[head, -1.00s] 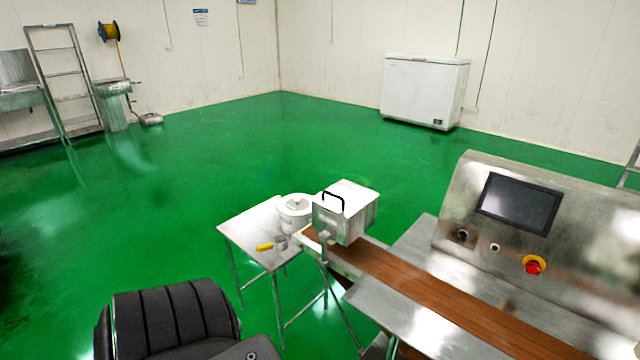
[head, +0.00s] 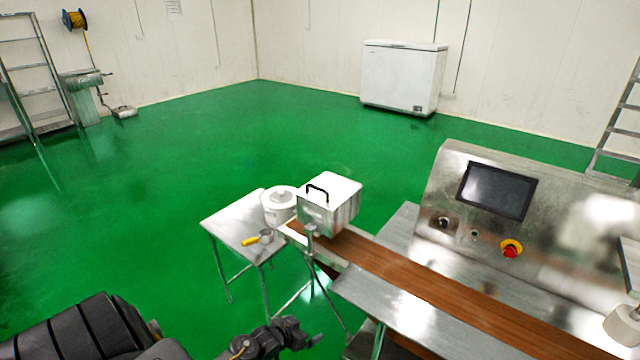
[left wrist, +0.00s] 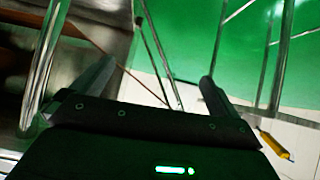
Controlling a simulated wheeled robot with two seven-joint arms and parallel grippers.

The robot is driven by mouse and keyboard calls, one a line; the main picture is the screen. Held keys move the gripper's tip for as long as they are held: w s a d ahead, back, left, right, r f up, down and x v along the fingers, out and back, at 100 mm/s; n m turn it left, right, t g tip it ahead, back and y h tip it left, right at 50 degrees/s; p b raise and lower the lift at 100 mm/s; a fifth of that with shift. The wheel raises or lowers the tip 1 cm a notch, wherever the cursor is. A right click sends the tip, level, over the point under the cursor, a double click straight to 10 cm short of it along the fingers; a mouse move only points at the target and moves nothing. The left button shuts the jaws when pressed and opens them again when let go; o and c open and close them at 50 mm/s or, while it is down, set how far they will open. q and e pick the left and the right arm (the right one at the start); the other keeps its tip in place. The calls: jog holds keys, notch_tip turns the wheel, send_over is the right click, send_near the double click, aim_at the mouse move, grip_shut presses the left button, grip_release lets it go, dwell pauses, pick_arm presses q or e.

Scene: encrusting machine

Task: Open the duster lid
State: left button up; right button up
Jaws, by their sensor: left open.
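The duster is a metal box (head: 343,216) mounted above the far end of the brown conveyor belt. Its pale lid (head: 335,187) is closed, and a black handle (head: 317,190) stands at its left edge. My left gripper (head: 312,340) is at the bottom of the head view, nearer to me than the duster and well apart from it. In the left wrist view its two fingers (left wrist: 153,85) are spread with nothing between them. The duster's lid and handle cannot be made out in that view. My right gripper is not in view.
The conveyor belt (head: 430,287) runs toward the lower right, beside a control panel (head: 497,192). Green floor lies open to the left.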

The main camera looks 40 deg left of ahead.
pick_arm(q)
jog(key=w+a+r+t, duration=0.25)
jog(key=w+r, duration=0.25)
jog(key=r, duration=0.5)
jog(key=w+a+r+t, duration=0.2)
jog(key=w+a+r, duration=0.2)
jog(key=r, duration=0.5)
jog(key=t+p, duration=0.1)
jog(key=t, duration=0.2)
send_near(317, 188)
jog(key=w, duration=0.1)
jog(key=shift+m, duration=0.4)
jog(key=w, duration=0.3)
jog(key=w+p, duration=0.1)
jog(key=w, duration=0.3)
jog(key=w+p, duration=0.1)
jog(key=w, duration=0.3)
jog(key=shift+w+a+f, duration=0.15)
jog(key=shift+a+f, duration=0.05)
jog(key=shift+f, duration=0.1)
jog(key=c, duration=1.2)
jog(key=shift+r, duration=0.1)
jog(key=shift+c, duration=0.4)
